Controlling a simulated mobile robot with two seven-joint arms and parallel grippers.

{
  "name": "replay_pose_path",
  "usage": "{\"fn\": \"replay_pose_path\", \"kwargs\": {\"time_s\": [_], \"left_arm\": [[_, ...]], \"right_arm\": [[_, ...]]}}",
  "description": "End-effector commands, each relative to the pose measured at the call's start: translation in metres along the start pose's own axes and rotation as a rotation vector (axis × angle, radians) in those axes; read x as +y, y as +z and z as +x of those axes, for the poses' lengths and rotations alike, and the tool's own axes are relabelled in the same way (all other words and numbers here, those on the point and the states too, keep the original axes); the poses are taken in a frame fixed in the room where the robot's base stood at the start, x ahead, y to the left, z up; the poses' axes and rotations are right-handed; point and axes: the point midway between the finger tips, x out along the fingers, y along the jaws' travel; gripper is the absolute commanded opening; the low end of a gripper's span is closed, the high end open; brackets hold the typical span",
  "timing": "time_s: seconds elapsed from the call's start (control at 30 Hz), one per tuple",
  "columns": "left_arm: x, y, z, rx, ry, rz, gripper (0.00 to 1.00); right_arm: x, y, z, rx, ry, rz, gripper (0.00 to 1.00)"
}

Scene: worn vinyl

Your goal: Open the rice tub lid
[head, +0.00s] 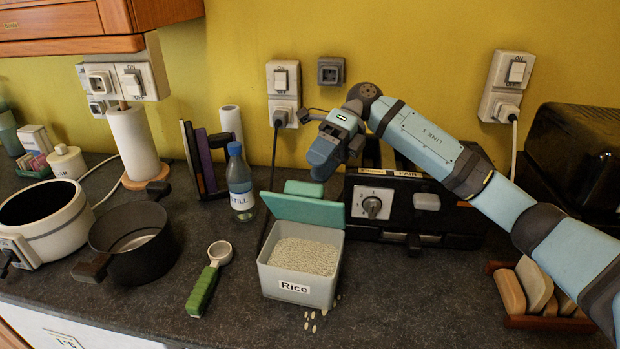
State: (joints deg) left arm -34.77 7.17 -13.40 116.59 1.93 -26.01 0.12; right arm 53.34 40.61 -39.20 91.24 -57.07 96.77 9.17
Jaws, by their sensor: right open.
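The rice tub (333,292) is a grey box with a "Rice" label, standing on the dark counter in the middle of the head view. White rice (303,256) shows inside it. Its green lid (300,209) is raised at the back edge, tilted up and away from the opening. My right gripper (319,175) is open and points down just above and behind the lid's top edge. I cannot tell whether it touches the lid. My left gripper is not in view.
A black toaster (428,205) is close behind right.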

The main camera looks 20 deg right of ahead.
Motion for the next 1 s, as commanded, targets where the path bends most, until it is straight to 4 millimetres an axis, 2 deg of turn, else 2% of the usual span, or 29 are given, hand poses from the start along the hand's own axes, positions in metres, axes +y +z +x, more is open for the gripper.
{"fn": "replay_pose_path", "kwargs": {"time_s": [0.03, 0.2, 0.4, 0.6, 0.83, 0.87, 1.0], "left_arm": [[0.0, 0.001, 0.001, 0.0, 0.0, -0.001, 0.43], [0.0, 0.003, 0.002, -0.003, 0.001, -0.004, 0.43], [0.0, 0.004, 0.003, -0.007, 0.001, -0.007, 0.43], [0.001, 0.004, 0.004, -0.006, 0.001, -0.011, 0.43], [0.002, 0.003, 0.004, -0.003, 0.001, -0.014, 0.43], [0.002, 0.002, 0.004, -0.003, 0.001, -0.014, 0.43], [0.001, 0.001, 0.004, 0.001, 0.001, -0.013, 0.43]], "right_arm": [[-0.001, 0.0, -0.013, -0.004, -0.002, 0.0, 0.55], [0.0, 0.0, -0.053, -0.004, -0.001, -0.001, 0.55], [0.001, 0.0, -0.085, -0.002, -0.001, -0.003, 0.55], [0.001, 0.0, -0.098, -0.001, 0.0, -0.002, 0.55], [0.001, 0.0, -0.098, -0.001, 0.0, -0.002, 0.55], [0.001, 0.0, -0.098, -0.001, 0.0, -0.002, 0.51], [0.001, 0.0, -0.098, -0.001, 0.0, -0.002, 0.19]]}}
